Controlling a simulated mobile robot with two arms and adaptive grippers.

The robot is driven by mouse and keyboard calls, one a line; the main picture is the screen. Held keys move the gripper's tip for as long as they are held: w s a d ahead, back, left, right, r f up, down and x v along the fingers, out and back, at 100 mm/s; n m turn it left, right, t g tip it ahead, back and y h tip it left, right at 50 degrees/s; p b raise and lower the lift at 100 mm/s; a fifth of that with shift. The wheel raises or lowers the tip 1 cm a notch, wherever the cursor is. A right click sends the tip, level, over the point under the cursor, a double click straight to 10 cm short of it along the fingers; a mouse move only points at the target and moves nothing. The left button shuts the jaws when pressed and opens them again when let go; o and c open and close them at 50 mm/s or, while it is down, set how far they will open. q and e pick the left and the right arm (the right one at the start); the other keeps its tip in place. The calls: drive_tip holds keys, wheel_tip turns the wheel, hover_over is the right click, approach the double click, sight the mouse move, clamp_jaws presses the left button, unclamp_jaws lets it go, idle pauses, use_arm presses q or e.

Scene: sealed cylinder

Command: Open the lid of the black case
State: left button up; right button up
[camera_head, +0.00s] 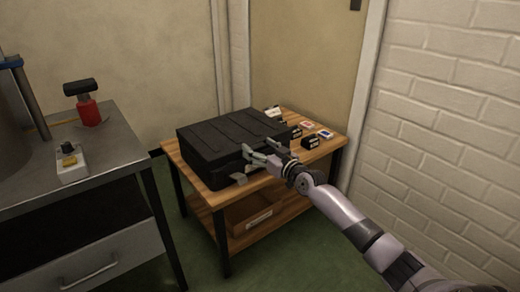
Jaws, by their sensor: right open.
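The black case (225,135) lies on a small wooden table, and its ribbed lid is down. A grey latch-like piece (239,178) shows on its front side. My right gripper (251,154) is at the case's front right edge, its fingers apart. I cannot tell whether the fingers touch the case. The gripper hides part of the case's front right side. My left gripper is not in view.
The wooden table (201,204) has a lower shelf with a cardboard box (249,219). Small boxes (312,141) lie right of the case. A metal bench (110,153) at left holds a red-and-black object (88,112) and a small switch box (70,165). A brick wall stands at right.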

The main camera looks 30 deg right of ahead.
drive_tip(key=shift+r, duration=0.2)
clamp_jaws()
idle(0.6)
